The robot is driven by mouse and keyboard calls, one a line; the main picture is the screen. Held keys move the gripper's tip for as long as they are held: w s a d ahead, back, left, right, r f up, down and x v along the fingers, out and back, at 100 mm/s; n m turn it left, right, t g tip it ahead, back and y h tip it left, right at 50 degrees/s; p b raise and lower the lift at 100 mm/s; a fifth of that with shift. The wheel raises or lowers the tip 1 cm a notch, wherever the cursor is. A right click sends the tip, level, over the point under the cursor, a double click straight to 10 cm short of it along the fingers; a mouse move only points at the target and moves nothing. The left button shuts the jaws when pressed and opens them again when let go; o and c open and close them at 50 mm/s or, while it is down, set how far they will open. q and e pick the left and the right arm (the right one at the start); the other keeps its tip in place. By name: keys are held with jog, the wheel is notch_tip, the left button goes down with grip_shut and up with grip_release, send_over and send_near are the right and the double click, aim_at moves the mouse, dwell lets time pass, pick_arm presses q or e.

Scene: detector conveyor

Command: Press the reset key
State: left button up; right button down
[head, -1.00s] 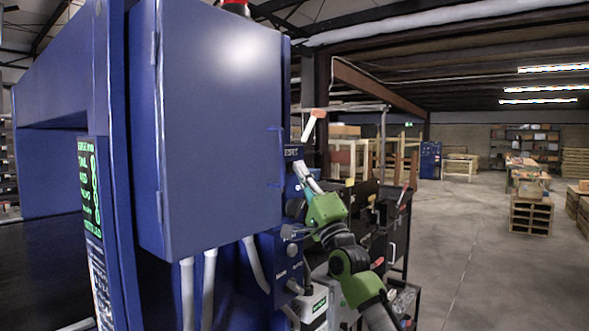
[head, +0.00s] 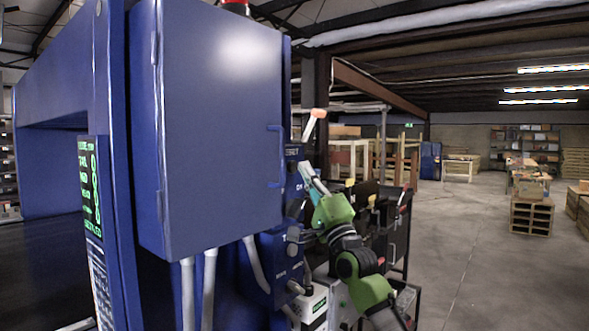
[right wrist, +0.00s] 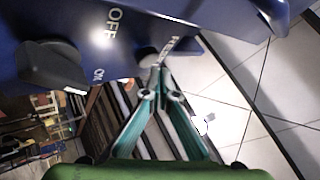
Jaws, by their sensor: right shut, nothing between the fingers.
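The blue control box (head: 293,155) carries a label that looks like RESET, partly hidden behind the cabinet edge. My right gripper (head: 304,167) is shut and empty, its fingertips in front of this box. In the right wrist view the teal fingertips of my right gripper (right wrist: 160,72) meet just below a grey round key (right wrist: 148,57) on the panel's edge. A label beside this key is too slanted to read surely. I cannot tell whether the tips touch it. A dark rotary switch (right wrist: 55,65) with OFF and ON marks sits to the left. My left gripper is out of view.
A large blue cabinet (head: 215,120) with a handle fills the left. A green-lit display (head: 90,190) stands beside it. A lower blue box (head: 275,265) with knobs and pale conduits is below. A dark cart (head: 395,225) stands behind my right arm. Open floor (head: 470,260) lies to the right.

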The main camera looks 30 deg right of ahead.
jog(key=s, duration=0.1)
jog(key=s+d, duration=0.1)
jog(key=s, duration=0.1)
jog(key=s+d, duration=0.1)
jog(key=shift+s+b, duration=0.3)
jog(key=shift+b, duration=0.05)
dwell(0.8)
